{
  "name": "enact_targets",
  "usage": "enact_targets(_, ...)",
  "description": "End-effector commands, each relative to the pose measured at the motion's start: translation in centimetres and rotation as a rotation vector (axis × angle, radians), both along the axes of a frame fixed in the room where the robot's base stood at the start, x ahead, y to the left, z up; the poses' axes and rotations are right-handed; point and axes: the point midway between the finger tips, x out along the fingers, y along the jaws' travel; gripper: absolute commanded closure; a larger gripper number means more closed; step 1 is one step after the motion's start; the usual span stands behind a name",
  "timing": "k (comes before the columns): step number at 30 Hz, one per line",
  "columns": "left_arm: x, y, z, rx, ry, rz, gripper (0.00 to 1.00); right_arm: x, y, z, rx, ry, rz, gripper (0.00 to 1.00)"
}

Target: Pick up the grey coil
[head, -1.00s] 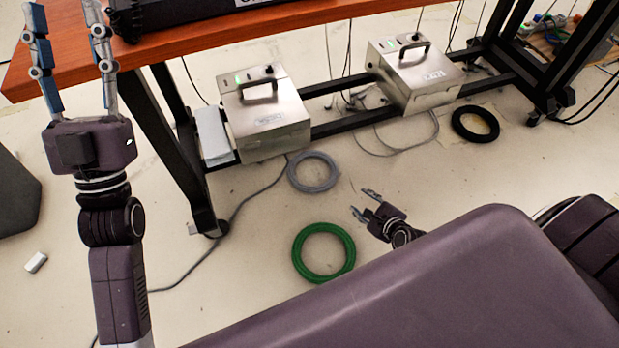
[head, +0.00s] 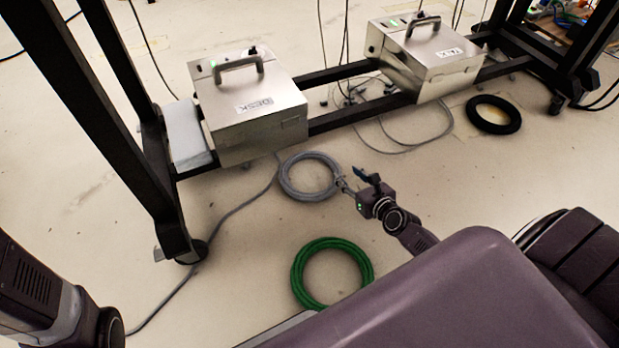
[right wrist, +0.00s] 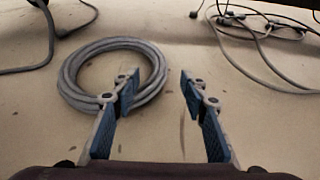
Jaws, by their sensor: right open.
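The grey coil (head: 309,176) lies flat on the floor in front of the left metal box in the head view. My right gripper (head: 353,179) is low by the coil's right side, open and empty. In the right wrist view the grey coil (right wrist: 112,76) is left of centre. The left finger of my right gripper (right wrist: 157,90) overlaps the coil's right rim in the picture, and the right finger is over bare floor. I cannot tell whether the finger touches the coil. My left gripper is out of the head view; only part of that arm shows at lower left.
A green coil (head: 296,272) lies nearer and a black coil (head: 493,115) lies far right. Two metal boxes (head: 250,105) (head: 425,62) sit on the black frame's lower bar (head: 345,116). Loose grey cables (head: 400,150) lie right of the grey coil. A frame leg (head: 165,190) stands left.

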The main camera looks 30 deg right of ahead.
Motion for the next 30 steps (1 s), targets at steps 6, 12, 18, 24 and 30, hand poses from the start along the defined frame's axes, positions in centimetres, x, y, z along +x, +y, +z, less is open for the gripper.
enact_targets(6,0.1,0.0,-2.1,0.001,0.003,0.001,0.6,3.5,-0.2,-1.7,0.0,-0.002,-0.001,0.6)
enact_targets(12,0.1,0.0,-2.7,0.001,0.003,0.001,0.6,4.7,-0.2,-2.1,-0.002,0.001,0.001,0.6)
enact_targets(18,0.1,0.0,-4.8,0.001,0.003,0.001,0.6,7.0,-0.2,-3.5,-0.001,-0.001,0.0,0.6)
enact_targets(24,0.1,0.0,-6.0,0.0,0.002,0.0,0.6,8.9,-0.2,-4.0,-0.003,-0.001,0.001,0.6)
enact_targets(30,0.1,0.0,-5.9,0.0,0.002,0.0,0.6,9.1,-0.2,-4.0,-0.001,0.002,0.002,0.6)
